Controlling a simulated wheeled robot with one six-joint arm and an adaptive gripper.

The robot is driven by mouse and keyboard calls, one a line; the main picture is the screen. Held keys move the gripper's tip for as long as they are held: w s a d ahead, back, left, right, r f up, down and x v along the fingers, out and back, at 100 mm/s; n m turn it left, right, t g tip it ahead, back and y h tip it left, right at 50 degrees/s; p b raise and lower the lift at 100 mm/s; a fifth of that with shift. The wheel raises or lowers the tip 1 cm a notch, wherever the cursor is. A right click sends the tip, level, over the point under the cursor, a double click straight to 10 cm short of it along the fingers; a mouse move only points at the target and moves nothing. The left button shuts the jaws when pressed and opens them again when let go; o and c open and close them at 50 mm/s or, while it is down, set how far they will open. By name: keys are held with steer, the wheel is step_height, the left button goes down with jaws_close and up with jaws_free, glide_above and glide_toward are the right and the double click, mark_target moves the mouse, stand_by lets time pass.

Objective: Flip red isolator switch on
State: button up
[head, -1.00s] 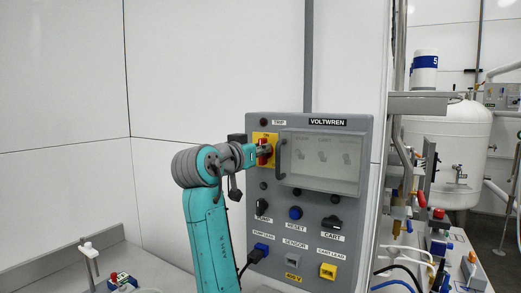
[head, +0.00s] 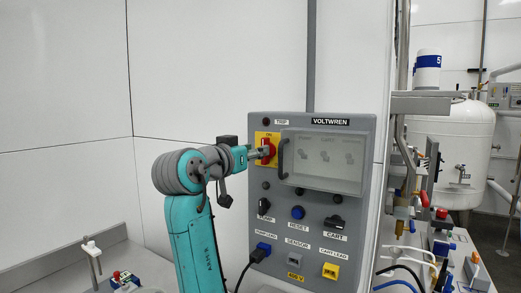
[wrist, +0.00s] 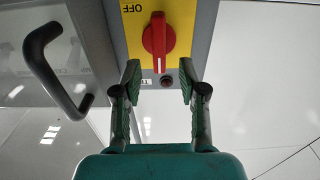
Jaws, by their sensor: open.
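The red isolator switch (head: 269,152) is a red handle on a yellow plate (head: 261,137) at the top left of the grey VOLTWREN panel. The word ON shows above it in the head view. In the wrist view, which sees the panel upside down, the red handle (wrist: 158,38) stands upright in the picture, and the word OFF shows at the plate's left. My gripper (wrist: 160,72) is open and empty. Its fingertips are apart, on either side of the handle's near end and seemingly short of it. In the head view my gripper (head: 257,154) is just left of the switch.
A display door with a dark curved handle (head: 283,158) is close right of the switch; this handle also shows in the wrist view (wrist: 48,72). A TRIP lamp (wrist: 167,82) lies between my fingers' view lines. Knobs and cable sockets fill the lower panel. The white wall left is clear.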

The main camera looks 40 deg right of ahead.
steer(key=v, duration=0.7)
steer(key=shift+a, duration=0.25)
steer(key=shift+s, duration=0.1)
